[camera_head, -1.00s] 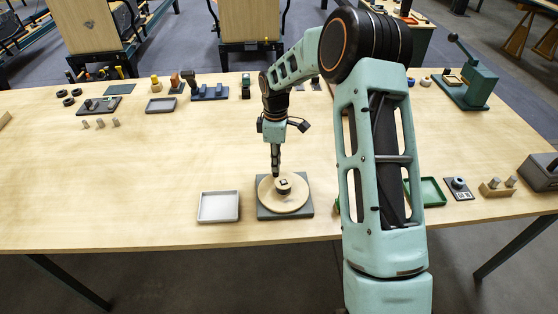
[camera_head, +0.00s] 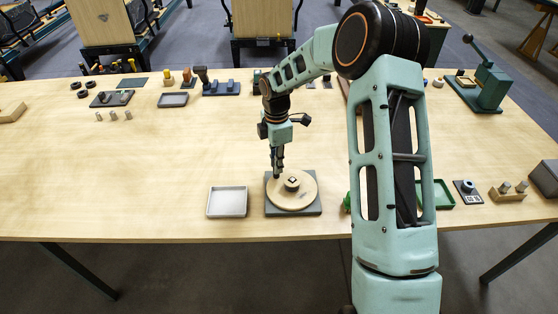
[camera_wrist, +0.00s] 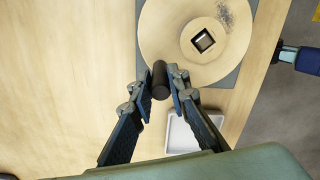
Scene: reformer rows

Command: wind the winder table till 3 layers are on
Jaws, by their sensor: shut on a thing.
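The winder table is a round pale wooden disc (camera_head: 305,199) on a dark grey square base (camera_head: 273,211), near the table's front edge. A raised hub (camera_head: 292,183) with a square opening stands at its middle, and the opening also shows in the wrist view (camera_wrist: 203,41). My gripper (camera_head: 277,174) is over the disc's back-left rim. In the wrist view its fingers (camera_wrist: 160,90) are closed around a short dark upright handle (camera_wrist: 159,75) at the disc's edge. I cannot make out any wound layers on the hub.
A shallow light grey tray (camera_head: 227,214) stands just left of the base. A green tray (camera_head: 443,195) and a block with pegs (camera_head: 508,196) are to the right, beyond my arm. Small tools line the back. The table's left middle is clear.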

